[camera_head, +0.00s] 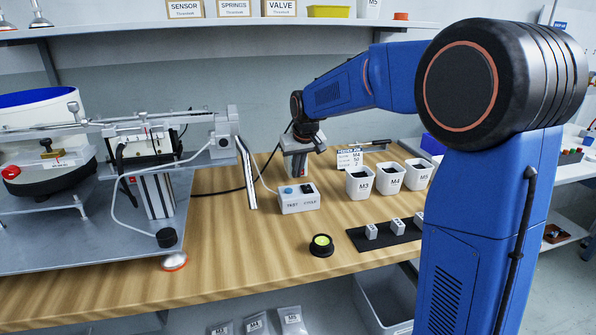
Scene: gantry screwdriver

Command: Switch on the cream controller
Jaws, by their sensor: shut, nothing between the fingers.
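A small cream-white controller box (299,203) sits on the wooden bench near the middle of the view. Its top has a blue round button and a dark switch, with small dark lettering on its front. The switch position is too small to tell. My gripper (296,176) points down just above or behind the box's back edge, with its fingers shut and empty. Whether the fingertips touch the box cannot be told. The fingertips are partly hard to make out.
White cups labelled M3 (359,186), M4 (391,179) and M5 (418,175) stand right of the box. A black round button with a yellow-green top (321,245) and a black mat (384,240) lie in front. A metal gantry fixture (157,190) stands left.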

